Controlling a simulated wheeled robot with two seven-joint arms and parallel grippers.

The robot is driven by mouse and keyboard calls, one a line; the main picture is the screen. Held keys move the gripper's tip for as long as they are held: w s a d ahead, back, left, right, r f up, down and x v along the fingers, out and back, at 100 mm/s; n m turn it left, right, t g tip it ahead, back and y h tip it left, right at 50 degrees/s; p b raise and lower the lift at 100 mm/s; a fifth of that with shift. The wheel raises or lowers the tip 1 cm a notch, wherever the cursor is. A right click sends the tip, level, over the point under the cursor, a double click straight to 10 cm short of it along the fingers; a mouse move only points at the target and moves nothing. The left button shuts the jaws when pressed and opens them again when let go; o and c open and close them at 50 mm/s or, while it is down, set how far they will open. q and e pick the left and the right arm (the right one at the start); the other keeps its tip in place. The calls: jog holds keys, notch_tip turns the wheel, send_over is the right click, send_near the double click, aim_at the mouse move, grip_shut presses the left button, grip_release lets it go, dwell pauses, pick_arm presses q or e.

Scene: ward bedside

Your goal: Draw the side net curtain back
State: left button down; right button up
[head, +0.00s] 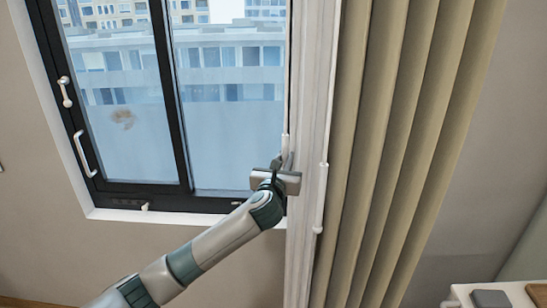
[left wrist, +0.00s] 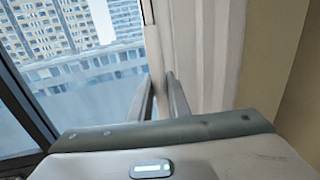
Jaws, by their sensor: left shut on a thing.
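The white net curtain (head: 308,120) hangs in a narrow gathered strip at the right side of the window, and its folds show in the left wrist view (left wrist: 205,50). A thin white draw rod (head: 286,145) hangs along its left edge; its thicker lower end (left wrist: 155,55) shows in the left wrist view. My left gripper (head: 286,162) is shut on this rod's lower end, with one finger on each side of it. The fingertips are partly hidden by the rod and small in the head view. My right gripper is not in view.
A beige heavy curtain (head: 400,130) hangs in folds just right of the net, with a second white rod (head: 322,200) at its left edge. The dark-framed window (head: 180,130) has white handles at left. A bedside surface (head: 480,290) with small items stands at bottom right.

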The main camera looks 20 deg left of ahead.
pick_arm(q)
jog(key=shift+d, duration=0.15)
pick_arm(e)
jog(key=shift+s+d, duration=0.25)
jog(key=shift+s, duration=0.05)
pick_arm(q)
jog(key=c, duration=1.7)
grip_release()
jog(key=shift+d, duration=0.1)
jog(key=shift+o, duration=0.2)
jog(key=shift+d, duration=0.1)
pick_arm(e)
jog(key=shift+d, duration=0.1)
